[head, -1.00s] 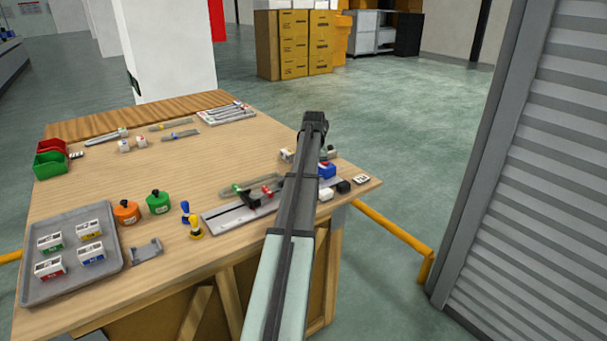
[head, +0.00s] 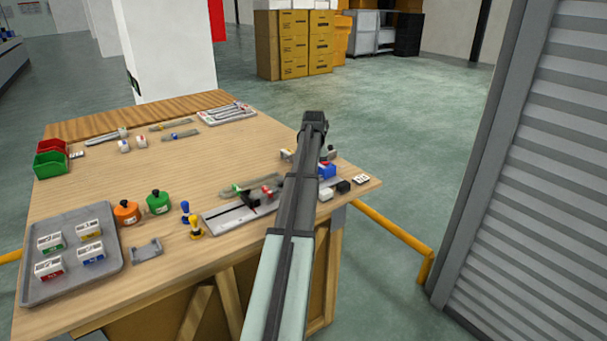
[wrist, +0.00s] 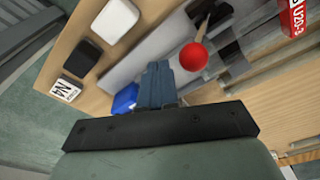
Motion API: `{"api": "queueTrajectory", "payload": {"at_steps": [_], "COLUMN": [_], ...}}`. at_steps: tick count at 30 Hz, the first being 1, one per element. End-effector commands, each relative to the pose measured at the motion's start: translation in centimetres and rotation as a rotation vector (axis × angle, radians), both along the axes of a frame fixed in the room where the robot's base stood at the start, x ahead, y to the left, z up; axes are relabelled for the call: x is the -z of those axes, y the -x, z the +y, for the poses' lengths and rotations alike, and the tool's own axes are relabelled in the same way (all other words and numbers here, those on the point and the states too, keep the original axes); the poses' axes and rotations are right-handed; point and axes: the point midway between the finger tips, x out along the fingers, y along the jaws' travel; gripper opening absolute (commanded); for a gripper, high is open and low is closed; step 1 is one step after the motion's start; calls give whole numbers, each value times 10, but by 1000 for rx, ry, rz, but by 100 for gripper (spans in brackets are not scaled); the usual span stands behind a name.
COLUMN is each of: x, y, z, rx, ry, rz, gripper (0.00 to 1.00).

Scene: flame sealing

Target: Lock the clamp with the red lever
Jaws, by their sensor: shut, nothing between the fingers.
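In the wrist view my gripper (wrist: 157,68) is shut and empty, its fingertips together just left of a round red knob (wrist: 194,57). A small gap seems to lie between them; depth is hard to judge. A thin lever rod (wrist: 203,27) runs up from the knob to a dark clamp part (wrist: 224,40). In the head view the black clamp (head: 248,198) stands on a grey plate (head: 222,217), with small red parts (head: 266,190) beside it. My forearm hides the gripper and part of the plate there.
A blue block (wrist: 125,98) lies left of my fingers in the wrist view, with a white block (wrist: 116,20) and a black block (wrist: 83,56) beyond. A red labelled piece (wrist: 296,16) is at upper right. Blue and yellow stampers (head: 194,222) stand left of the plate.

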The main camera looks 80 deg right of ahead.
Motion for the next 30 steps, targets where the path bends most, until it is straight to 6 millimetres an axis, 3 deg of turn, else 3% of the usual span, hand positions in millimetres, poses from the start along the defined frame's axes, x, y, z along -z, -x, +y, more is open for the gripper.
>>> {"api": "queueTrajectory", "payload": {"at_steps": [30], "x": [0], "y": [-7], "z": [8], "rx": [0], "ry": [0], "rz": [0], "gripper": [0]}}
